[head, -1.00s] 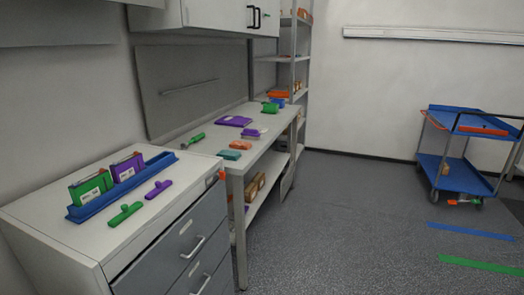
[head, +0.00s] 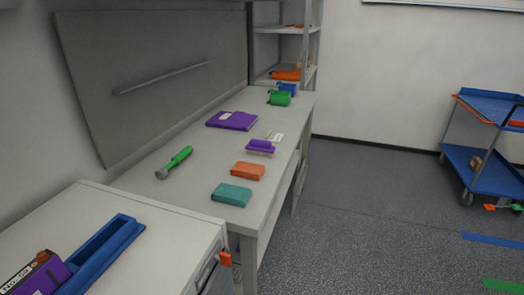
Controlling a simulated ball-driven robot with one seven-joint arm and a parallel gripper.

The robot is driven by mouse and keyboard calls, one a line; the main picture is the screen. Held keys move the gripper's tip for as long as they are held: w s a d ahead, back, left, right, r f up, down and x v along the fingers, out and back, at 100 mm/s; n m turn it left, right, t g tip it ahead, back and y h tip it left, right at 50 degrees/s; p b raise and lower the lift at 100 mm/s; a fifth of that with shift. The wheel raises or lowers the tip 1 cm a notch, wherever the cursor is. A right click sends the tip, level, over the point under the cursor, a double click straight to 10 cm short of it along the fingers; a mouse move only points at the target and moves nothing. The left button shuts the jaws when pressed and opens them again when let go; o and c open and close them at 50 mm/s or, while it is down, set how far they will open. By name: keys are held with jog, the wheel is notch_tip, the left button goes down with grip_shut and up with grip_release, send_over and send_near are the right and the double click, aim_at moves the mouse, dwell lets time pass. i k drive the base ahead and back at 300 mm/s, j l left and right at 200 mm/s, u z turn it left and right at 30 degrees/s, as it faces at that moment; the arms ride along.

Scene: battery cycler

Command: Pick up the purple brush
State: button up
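A purple block-shaped item with a pale lower edge, which looks like the purple brush (head: 260,146), lies on the workbench (head: 215,155) near its right edge. A small white card (head: 275,137) is just behind it. My gripper is not in view, so its state does not show.
On the bench are a purple book or folder (head: 232,120), a green-handled tool (head: 176,161), an orange block (head: 248,171), a teal block (head: 232,195) and a green item (head: 279,98). A drawer cabinet (head: 150,245) with a blue holder (head: 105,255) stands nearer.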

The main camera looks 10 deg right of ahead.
aim_at(261, 148)
jog(key=i+z, duration=0.15)
jog(key=z, duration=1.05)
jog(key=u, duration=1.4)
jog(key=i+l+u, duration=0.15)
jog(key=u, duration=0.25)
jog(key=l+u, duration=0.3)
jog(key=u, duration=0.15)
jog(key=i+l+u, duration=0.1)
jog(key=l+u, duration=0.3)
jog(key=j, duration=0.1)
